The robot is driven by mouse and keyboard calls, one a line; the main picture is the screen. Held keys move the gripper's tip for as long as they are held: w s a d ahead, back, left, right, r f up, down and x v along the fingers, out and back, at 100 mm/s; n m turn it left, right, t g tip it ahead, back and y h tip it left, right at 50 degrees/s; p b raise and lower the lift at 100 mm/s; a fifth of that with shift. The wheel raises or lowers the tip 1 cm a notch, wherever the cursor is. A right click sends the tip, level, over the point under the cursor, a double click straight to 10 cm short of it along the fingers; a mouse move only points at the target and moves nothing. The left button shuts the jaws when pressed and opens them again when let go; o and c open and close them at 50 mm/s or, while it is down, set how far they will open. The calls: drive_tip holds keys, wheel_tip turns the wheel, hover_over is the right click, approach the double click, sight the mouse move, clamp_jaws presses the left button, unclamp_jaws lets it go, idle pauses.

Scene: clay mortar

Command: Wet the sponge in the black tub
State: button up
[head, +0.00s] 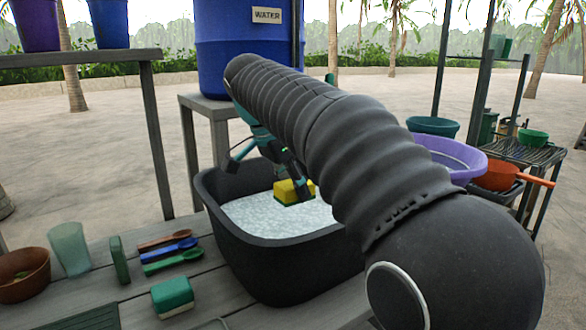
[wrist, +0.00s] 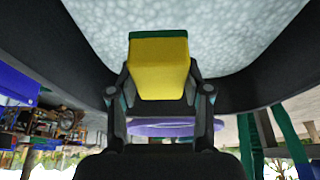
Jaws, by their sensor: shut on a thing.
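The sponge (head: 293,191) is yellow with a green layer. My gripper (head: 300,178) is shut on it inside the black tub (head: 290,262). In the head view the sponge is at or just above the pale, foamy-looking water (head: 262,215); I cannot tell whether it touches. In the wrist view the sponge (wrist: 158,68) sits between the two fingers of my gripper (wrist: 160,85), with its green layer facing the water (wrist: 220,30). My arm hides the right part of the tub in the head view.
A blue water barrel (head: 240,55) stands behind the tub. A purple basin (head: 455,155) is at the right.

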wheel_tip(320, 180, down, 9)
drive_tip(key=shift+f+b, duration=0.15)
drive_tip(key=shift+b, duration=0.15)
drive_tip(key=shift+f+b, duration=0.35)
drive_tip(key=shift+f, duration=0.6)
idle(0.3)
drive_tip(key=shift+r+p, duration=0.75)
drive_tip(key=shift+r, duration=0.9)
wheel_tip(320, 180, up, 13)
drive_tip(key=shift+f, duration=0.2)
drive_tip(key=shift+r, duration=0.45)
